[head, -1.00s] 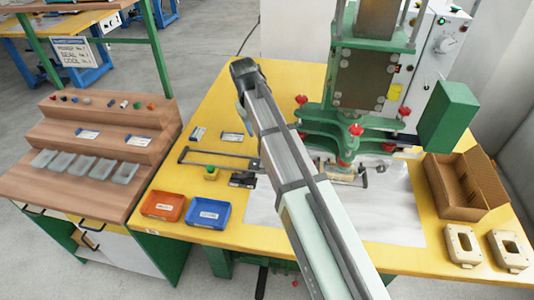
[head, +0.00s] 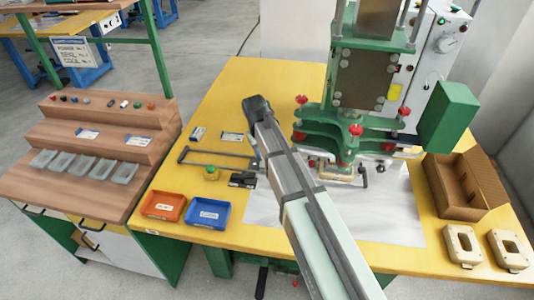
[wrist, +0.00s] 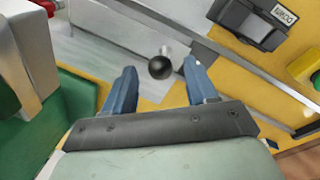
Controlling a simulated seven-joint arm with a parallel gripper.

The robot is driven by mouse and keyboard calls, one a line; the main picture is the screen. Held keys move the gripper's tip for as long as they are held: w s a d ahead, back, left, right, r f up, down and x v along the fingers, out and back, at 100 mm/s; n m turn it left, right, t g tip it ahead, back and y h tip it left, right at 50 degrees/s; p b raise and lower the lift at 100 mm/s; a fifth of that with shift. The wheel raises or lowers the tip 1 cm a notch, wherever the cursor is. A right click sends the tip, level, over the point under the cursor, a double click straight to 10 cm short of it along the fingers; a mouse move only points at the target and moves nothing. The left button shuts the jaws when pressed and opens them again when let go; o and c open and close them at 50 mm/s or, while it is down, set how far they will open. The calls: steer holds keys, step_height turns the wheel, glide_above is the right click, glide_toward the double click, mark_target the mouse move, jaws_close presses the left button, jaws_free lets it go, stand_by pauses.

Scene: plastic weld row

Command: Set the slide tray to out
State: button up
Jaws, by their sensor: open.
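The slide tray seems to be the cream part (head: 338,170) low in the green press (head: 350,130); my arm hides some of it. Thin dark rails (head: 215,157) run left from the press over the yellow table. In the wrist view a grey rail (wrist: 215,52) crosses diagonally. My gripper (wrist: 160,66) is open, its two blue fingers apart. A dark round knob (wrist: 161,68) on a short pale stem shows between the fingertips; I cannot tell its depth or whether it is touched. In the head view the fingers are mostly hidden by my arm.
A black labelled block (head: 243,180) and a yellow-green button (head: 211,173) sit by the rails. Orange (head: 163,206) and blue (head: 208,212) bins stand in front. A cardboard box (head: 465,186) and cream parts (head: 463,245) are at right.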

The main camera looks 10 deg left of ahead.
steer(key=shift+w+d+f, duration=0.1)
steer(key=shift+f, duration=0.6)
steer(key=shift+c, duration=0.4)
jaws_close()
